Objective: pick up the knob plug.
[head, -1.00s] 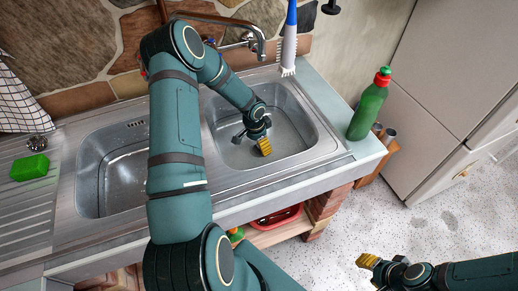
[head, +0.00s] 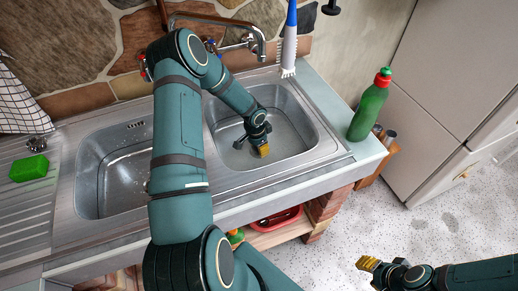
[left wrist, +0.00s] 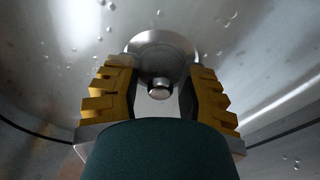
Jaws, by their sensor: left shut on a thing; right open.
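The knob plug (left wrist: 160,88) shows in the left wrist view as a round silver metal disc with a short knob, between my left gripper's yellow fingers. My left gripper (head: 262,150) is low in the right sink basin, and its fingers are shut on the plug. Whether the plug is clear of the basin floor I cannot tell. In the head view the plug is hidden by the gripper. My right gripper (head: 368,263) is open and empty, out over the speckled floor at the lower right.
The right basin's walls (head: 305,125) surround my left gripper. The tap (head: 225,22) is behind it. A green bottle (head: 370,105) stands on the counter's right end. A green sponge (head: 29,168) lies at left. The left basin (head: 115,175) looks empty.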

